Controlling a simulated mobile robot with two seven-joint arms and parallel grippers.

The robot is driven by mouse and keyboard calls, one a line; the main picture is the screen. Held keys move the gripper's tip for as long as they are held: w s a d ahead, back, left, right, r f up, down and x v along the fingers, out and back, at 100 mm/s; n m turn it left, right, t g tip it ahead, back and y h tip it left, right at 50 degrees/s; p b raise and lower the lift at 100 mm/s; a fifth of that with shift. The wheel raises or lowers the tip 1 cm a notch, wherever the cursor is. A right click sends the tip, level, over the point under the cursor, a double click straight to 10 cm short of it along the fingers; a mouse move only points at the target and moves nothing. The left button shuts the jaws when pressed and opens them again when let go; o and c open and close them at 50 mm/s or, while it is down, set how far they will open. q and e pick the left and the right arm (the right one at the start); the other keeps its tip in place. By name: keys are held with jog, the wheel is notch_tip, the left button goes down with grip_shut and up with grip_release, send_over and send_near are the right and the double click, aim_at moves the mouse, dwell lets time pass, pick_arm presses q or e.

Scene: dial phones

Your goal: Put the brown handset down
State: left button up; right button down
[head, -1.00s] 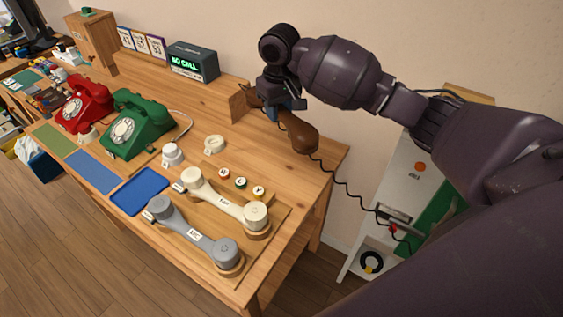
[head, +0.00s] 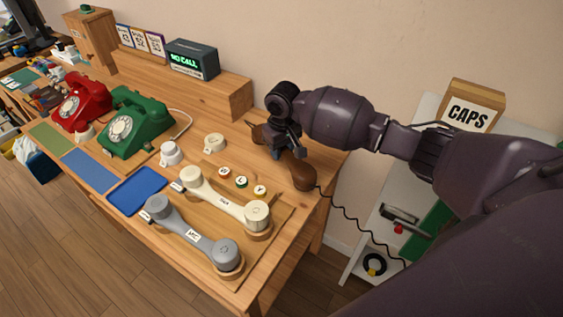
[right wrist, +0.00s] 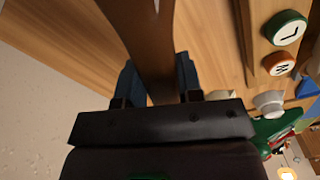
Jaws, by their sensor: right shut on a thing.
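The brown handset (head: 303,174) is at the right end of the wooden desk, close to the desk top. A black coiled cord hangs from its near end. My right gripper (head: 288,153) is shut on its middle. In the right wrist view the brown handset (right wrist: 142,42) runs between the two blue fingers of my right gripper (right wrist: 157,85). I cannot tell whether the handset touches the desk. My left gripper is not in view.
A cream handset (head: 221,201) and a grey handset (head: 192,234) lie on a wooden board in front. A green phone (head: 134,125) and a red phone (head: 79,102) stand left. A CAPS box (head: 470,107) is right.

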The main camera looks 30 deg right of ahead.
notch_tip(320, 180, down, 5)
jog(key=shift+f+b, duration=0.1)
jog(key=shift+b, duration=0.45)
jog(key=shift+f, duration=0.15)
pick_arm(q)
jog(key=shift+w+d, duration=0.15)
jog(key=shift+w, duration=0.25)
pick_arm(e)
jog(key=c, duration=1.1)
grip_release()
jog(key=o, duration=0.3)
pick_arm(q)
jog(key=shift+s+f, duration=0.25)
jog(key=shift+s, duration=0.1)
